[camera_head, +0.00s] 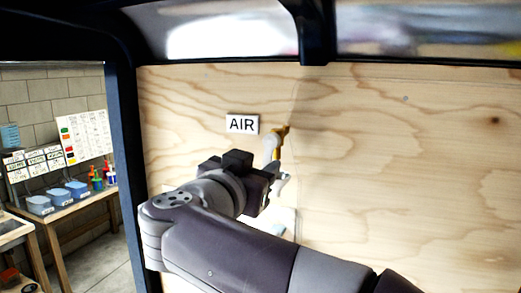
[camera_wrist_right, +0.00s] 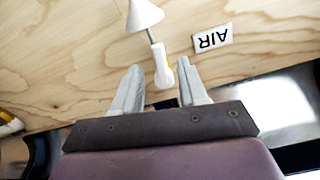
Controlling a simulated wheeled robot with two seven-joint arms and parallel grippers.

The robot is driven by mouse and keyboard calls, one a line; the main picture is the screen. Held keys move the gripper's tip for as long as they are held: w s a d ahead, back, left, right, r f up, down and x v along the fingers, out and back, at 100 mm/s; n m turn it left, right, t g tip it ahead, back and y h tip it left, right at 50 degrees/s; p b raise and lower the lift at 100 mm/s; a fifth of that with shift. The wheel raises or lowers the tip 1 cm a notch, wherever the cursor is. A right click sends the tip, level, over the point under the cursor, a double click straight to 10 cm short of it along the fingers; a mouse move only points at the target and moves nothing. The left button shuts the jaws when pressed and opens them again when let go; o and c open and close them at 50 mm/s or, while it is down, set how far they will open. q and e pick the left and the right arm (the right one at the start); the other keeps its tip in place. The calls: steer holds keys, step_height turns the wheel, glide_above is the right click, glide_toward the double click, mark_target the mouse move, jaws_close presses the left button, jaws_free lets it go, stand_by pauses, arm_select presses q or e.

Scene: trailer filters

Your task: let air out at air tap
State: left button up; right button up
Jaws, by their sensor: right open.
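The white AIR label (camera_head: 242,124) is on the plywood wall, and it shows upside down in the right wrist view (camera_wrist_right: 212,38). A brass-coloured tap part (camera_head: 282,131) is just right of the label in the head view. My right gripper (camera_head: 279,163) is at the wall just below it, partly hidden by my own wrist. In the right wrist view my right gripper (camera_wrist_right: 158,94) is open, and the end of a white lever-like piece (camera_wrist_right: 163,72) shows between its fingertips. I cannot tell whether they touch it. A white cone (camera_wrist_right: 145,14) joins that piece by a thin rod. My left gripper is out of view.
The plywood wall (camera_head: 420,150) is bare to the right. A dark post (camera_head: 124,170) edges the opening at left. Beyond it is a wooden bench (camera_head: 75,203) with blue bins (camera_head: 58,196) and a chart (camera_head: 87,133). A yellow-and-white object (camera_wrist_right: 9,124) shows at the wrist view's left edge.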

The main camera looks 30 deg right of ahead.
steer(key=shift+x, duration=1.4)
steer(key=shift+s+a, duration=0.1)
steer(key=shift+a, duration=0.05)
steer(key=shift+c, duration=0.3)
jaws_close()
steer(key=shift+w+a+r+m+b, duration=0.45)
steer(key=shift+m+b, duration=0.6)
steer(key=shift+m, duration=1.55)
steer(key=shift+w+a+r+m+b, duration=0.2)
steer(key=shift+r+m+b, duration=0.6)
steer(key=shift+m, duration=1.8)
steer(key=shift+w+a+r+m+b, duration=0.35)
steer(key=shift+m+b, duration=0.9)
steer(key=shift+m, duration=1.35)
steer(key=shift+d+r+m, duration=0.1)
steer(key=shift+m, duration=0.2)
